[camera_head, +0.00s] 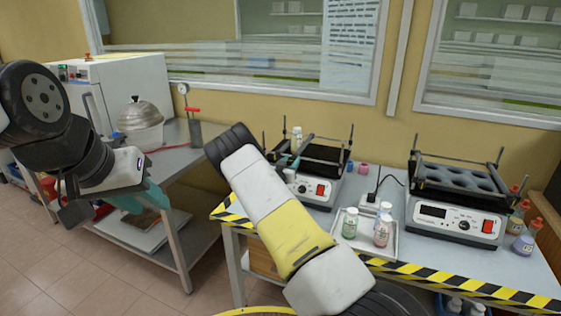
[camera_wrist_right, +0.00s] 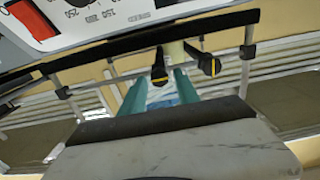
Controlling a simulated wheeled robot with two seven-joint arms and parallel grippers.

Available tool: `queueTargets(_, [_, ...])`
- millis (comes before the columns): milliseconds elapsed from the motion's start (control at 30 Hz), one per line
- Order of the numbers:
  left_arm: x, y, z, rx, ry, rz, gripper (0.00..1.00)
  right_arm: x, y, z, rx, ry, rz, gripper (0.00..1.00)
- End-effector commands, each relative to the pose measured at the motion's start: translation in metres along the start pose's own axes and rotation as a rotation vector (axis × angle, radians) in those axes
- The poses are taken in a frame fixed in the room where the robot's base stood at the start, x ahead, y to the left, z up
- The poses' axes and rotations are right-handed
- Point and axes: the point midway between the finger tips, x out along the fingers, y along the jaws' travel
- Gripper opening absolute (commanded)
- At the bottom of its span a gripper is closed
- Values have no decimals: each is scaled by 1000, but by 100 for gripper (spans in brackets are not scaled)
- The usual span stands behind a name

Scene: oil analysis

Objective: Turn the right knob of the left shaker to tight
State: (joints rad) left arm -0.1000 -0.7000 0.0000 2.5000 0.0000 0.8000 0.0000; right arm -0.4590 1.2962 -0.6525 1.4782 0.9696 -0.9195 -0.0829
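The left shaker (camera_head: 320,192) stands on the striped-edge table, with a black rack on top and a white front panel. My right arm covers its left part. In the right wrist view its dial panel (camera_wrist_right: 95,18) is at top left, and two black knobs with yellow marks show, one (camera_wrist_right: 158,68) and another (camera_wrist_right: 208,65). My right gripper (camera_wrist_right: 160,88) has two teal fingers apart, with the first knob in line with the gap; contact cannot be told. It also shows partly in the head view (camera_head: 290,165). My left gripper (camera_head: 143,200) is away at the left, fingers apart and empty.
The right shaker (camera_head: 455,222) stands to the right, beside orange-capped bottles (camera_head: 525,236). A white tray (camera_head: 382,247) with small bottles sits between the shakers. A grey side table (camera_head: 150,226) with a white oven (camera_head: 130,85) stands at left.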

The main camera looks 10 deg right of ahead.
Motion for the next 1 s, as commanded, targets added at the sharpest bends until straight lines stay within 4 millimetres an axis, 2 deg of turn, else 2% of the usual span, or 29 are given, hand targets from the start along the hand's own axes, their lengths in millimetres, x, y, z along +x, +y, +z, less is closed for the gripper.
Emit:
queueTargets(33, [0,0,0,0,0,0,36,0,0,0,0,0,0,26])
queueTargets(167, [0,0,0,0,0,0,36,0,0,0,0,0,0,0])
queueTargets(567, [0,0,0,0,0,0,36,0,0,1,48,-2,1,0])
queueTargets(767, [0,0,0,0,0,0,36,0,1,0,163,-2,1,0])
queueTargets(1000, [0,0,0,0,0,0,36,0,2,1,377,-2,3,0])
